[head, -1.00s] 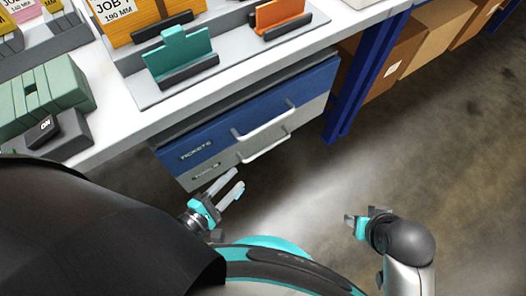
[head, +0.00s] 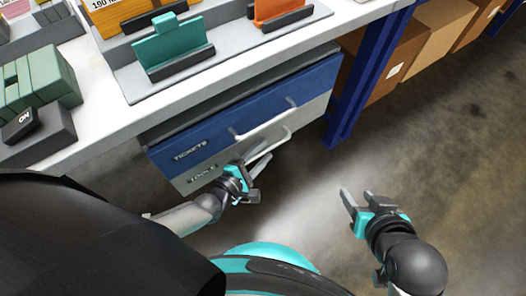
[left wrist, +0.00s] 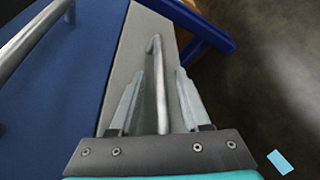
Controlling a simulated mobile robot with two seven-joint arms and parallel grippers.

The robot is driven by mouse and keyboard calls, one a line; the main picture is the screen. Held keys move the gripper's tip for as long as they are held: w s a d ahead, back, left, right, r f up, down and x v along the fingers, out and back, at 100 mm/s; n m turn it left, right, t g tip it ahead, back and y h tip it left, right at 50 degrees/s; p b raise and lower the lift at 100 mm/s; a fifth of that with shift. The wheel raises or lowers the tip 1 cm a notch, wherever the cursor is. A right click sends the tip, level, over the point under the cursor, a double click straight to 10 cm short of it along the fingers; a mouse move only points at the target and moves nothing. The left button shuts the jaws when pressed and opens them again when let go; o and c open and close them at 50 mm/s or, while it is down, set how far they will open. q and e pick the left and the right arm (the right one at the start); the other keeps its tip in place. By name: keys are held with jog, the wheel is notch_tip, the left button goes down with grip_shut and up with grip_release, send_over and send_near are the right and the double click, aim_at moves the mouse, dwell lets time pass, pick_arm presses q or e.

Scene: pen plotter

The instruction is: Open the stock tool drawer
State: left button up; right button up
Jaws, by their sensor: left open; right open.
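The grey tools drawer (head: 310,112) is the lower of two drawers under the bench, with a label reading TOOLS at its left. It looks shut, flush below the blue drawer. Its pale bar handle (head: 281,136) also shows in the left wrist view (left wrist: 158,85). My left gripper (head: 262,156) is open at this handle. In the left wrist view its two fingers (left wrist: 155,90) stand on either side of the bar, with gaps visible. My right gripper (head: 357,194) is open and empty, out over the floor to the right of the drawers.
The blue TICKETS drawer (head: 215,130) sits directly above, with its own bar handle (head: 262,124). A blue bench leg (head: 352,100) stands to the right, with cardboard boxes (head: 400,58) behind it. The white benchtop (head: 105,118) overhangs. The floor before the drawers is clear.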

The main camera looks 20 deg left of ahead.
pick_arm(q)
jog(key=shift+w+f, duration=0.1)
jog(key=shift+w, duration=0.15)
jog(key=shift+c, duration=0.4)
grip_shut()
dwell(1.0)
